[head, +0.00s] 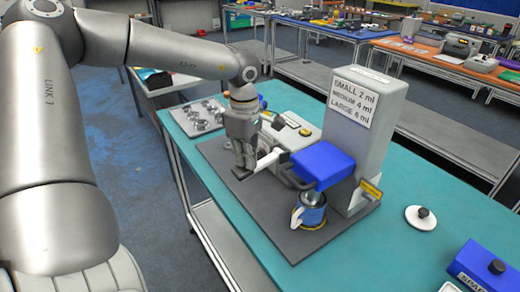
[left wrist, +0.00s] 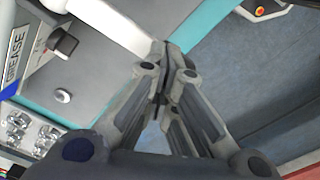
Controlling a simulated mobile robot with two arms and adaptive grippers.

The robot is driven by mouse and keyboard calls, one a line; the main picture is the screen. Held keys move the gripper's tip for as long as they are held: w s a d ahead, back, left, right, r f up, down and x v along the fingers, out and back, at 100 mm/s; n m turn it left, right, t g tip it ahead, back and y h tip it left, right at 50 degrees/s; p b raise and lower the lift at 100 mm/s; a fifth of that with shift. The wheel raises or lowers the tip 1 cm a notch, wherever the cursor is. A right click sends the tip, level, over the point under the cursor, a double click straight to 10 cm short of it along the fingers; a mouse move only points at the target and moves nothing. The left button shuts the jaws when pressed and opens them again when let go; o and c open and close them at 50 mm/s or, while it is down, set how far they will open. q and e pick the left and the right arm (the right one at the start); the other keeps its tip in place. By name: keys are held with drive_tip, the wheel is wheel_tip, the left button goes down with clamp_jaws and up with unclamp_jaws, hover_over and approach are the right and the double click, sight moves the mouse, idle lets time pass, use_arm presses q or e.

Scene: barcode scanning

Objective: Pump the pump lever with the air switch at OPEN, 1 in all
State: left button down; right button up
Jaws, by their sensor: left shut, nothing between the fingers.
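The dispensing machine stands on a dark mat (head: 292,247), with a grey column (head: 350,150) and a blue head (head: 322,163). A white bar with dark ends (head: 270,159), which looks like the pump lever, sticks out to the left of the head. My left gripper (head: 242,170) points down at the bar's left end, shut and empty. In the left wrist view the white bar (left wrist: 118,22) runs up to the shut fingertips (left wrist: 166,48); I cannot tell whether they touch. A black knob (left wrist: 62,42), possibly the air switch, shows there; its setting is unreadable. My right gripper is out of view.
A tray of metal parts (head: 203,118) lies behind my left gripper. A white lid with a black knob (head: 421,217) and a blue box (head: 485,270) are at right. The teal table (head: 385,255) is clear between.

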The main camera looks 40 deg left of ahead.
use_arm(q)
wheel_tip(320, 180, up, 6)
drive_tip(key=p, duration=0.3)
drive_tip(key=shift+w+r, duration=0.1)
drive_tip(key=shift+r, duration=0.1)
drive_tip(key=shift+r+p, duration=0.3)
drive_tip(key=shift+r, duration=0.1)
drive_tip(key=shift+r, duration=0.1)
wheel_tip(320, 180, up, 4)
drive_tip(key=shift+f+p, duration=0.1)
drive_tip(key=shift+p, duration=1)
drive_tip(key=shift+f, duration=0.1)
